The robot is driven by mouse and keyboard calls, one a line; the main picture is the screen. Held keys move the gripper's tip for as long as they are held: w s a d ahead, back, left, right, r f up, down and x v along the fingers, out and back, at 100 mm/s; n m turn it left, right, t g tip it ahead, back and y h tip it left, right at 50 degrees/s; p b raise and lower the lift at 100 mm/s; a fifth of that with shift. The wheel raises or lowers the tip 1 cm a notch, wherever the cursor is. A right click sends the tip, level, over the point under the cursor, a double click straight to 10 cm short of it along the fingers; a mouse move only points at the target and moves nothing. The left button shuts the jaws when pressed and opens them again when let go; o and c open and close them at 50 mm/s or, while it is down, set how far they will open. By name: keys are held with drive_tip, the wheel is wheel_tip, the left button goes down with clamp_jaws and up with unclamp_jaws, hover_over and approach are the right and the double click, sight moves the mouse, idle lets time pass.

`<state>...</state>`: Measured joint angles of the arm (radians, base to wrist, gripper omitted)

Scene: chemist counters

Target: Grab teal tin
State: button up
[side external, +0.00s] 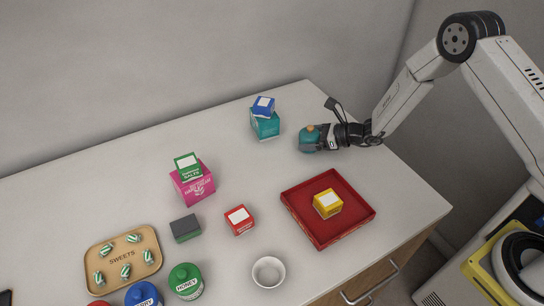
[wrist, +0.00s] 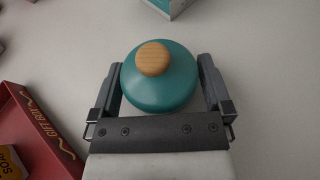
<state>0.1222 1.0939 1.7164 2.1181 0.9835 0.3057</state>
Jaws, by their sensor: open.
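The teal tin (side external: 308,139) is a rounded teal container with a wooden knob on its lid. It stands on the counter at the back right, behind the red tray. In the wrist view the teal tin (wrist: 160,88) sits between the two fingers, with its wooden knob toward the camera. My gripper (side external: 318,139) reaches in from the right at the tin's height. In the wrist view my gripper (wrist: 160,85) is open, one finger on each side of the tin. Whether a finger touches it is hard to tell.
A teal box (side external: 265,126) with a blue box (side external: 263,106) on top stands left of the tin. A red tray (side external: 290,204) holding a yellow box (side external: 327,204) lies in front. A pink box (side external: 193,184), a red box (side external: 240,220) and a white cup (side external: 268,272) stand farther left.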

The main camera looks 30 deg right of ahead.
drive_tip(key=c, duration=1.1)
drive_tip(key=shift+r, duration=0.1)
drive_tip(key=shift+r, duration=1.05)
drive_tip(key=s+r, duration=0.3)
drive_tip(key=s, duration=0.1)
drive_tip(key=s+d+r, duration=0.1)
drive_tip(key=s+r, duration=0.3)
drive_tip(key=s, duration=0.1)
drive_tip(key=s+r, duration=0.3)
drive_tip(key=s, duration=0.2)
drive_tip(key=shift+d+r, duration=0.15)
drive_tip(key=shift+r, duration=0.25)
